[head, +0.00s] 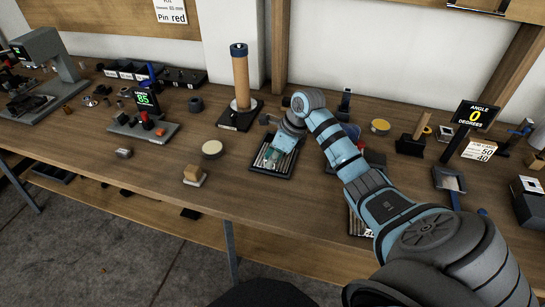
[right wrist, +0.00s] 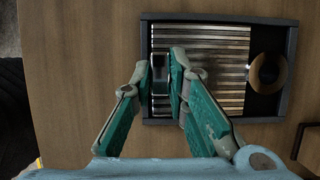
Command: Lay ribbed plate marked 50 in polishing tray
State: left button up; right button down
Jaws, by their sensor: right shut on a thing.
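A dark shallow tray (head: 255,165) with a raised rim lies on the bench in the middle of the head view. It also shows in the right wrist view (right wrist: 292,40). A metallic ribbed plate (right wrist: 215,60) fills the left and middle of the tray's outline. My right gripper (head: 270,159) is over the tray. In the right wrist view its fingers (right wrist: 168,88) are shut on a small dark block at the plate's left end. I cannot tell whether the plate rests on the tray floor, and no 50 is legible on it. My left gripper is not in view.
A round tan-rimmed piece (right wrist: 268,73) is at the tray's right end. Another ribbed piece (head: 357,226) is partly hidden by my arm. A tall tan cylinder (head: 240,80) stands behind the tray. A round pale disc (head: 212,148) and a small block (head: 194,175) lie left.

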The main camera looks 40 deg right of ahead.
jog(key=c, duration=1.5)
grip_release()
jog(key=shift+r, duration=0.1)
jog(key=v, duration=1.2)
